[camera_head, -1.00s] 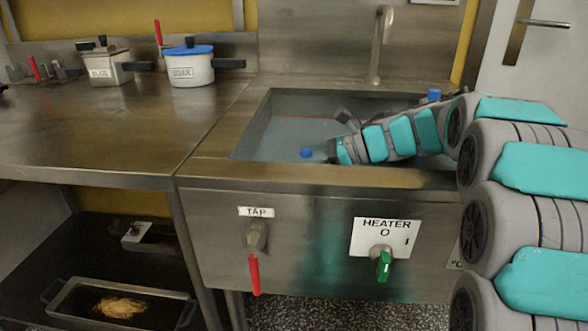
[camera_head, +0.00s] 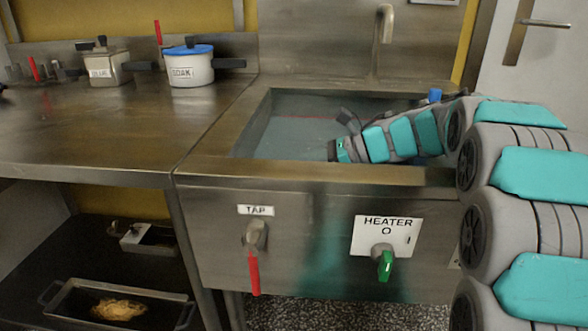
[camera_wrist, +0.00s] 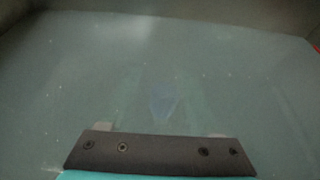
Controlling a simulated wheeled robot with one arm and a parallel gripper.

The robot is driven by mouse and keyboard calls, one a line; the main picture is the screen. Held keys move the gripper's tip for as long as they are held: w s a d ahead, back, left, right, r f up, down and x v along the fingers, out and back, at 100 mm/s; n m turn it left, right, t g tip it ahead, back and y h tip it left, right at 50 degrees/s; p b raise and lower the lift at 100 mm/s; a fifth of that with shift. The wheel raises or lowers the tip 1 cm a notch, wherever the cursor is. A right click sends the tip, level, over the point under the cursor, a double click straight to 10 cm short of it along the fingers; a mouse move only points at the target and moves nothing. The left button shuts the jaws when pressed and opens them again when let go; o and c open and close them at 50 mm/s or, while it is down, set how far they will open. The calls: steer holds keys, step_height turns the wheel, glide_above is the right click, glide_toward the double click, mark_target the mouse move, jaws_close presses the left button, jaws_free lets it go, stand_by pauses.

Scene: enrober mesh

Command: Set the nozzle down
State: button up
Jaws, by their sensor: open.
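A blurred blue shape, probably the nozzle (camera_wrist: 162,104), shows under the cloudy water in the wrist view. It lies between the faint fingers of my gripper (camera_wrist: 160,86), which are spread apart with room on both sides of it. Whether it rests on the sink floor I cannot tell. The nozzle is not visible in the head view.
A tap spout (camera_head: 384,40) stands behind the sink. A small blue object (camera_head: 435,95) shows behind my arm. A blue-lidded SOAK pot (camera_head: 190,70) and a metal box (camera_head: 105,68) stand on the left counter. The red TAP handle (camera_head: 254,272) and green HEATER knob (camera_head: 385,265) are in front.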

steer(key=shift+r, duration=0.15)
steer(key=r+p, duration=0.1)
steer(key=p, duration=0.2)
steer(key=shift+r, duration=0.4)
steer(key=v, duration=0.2)
steer(key=b+v, duration=0.1)
steer(key=v, duration=0.1)
steer(key=f+v, duration=0.1)
steer(key=v, duration=0.1)
steer(key=shift+d+r+b, duration=0.1)
steer(key=shift+d+b, duration=0.25)
steer(key=shift+d+r, duration=0.25)
steer(key=shift+d, duration=0.15)
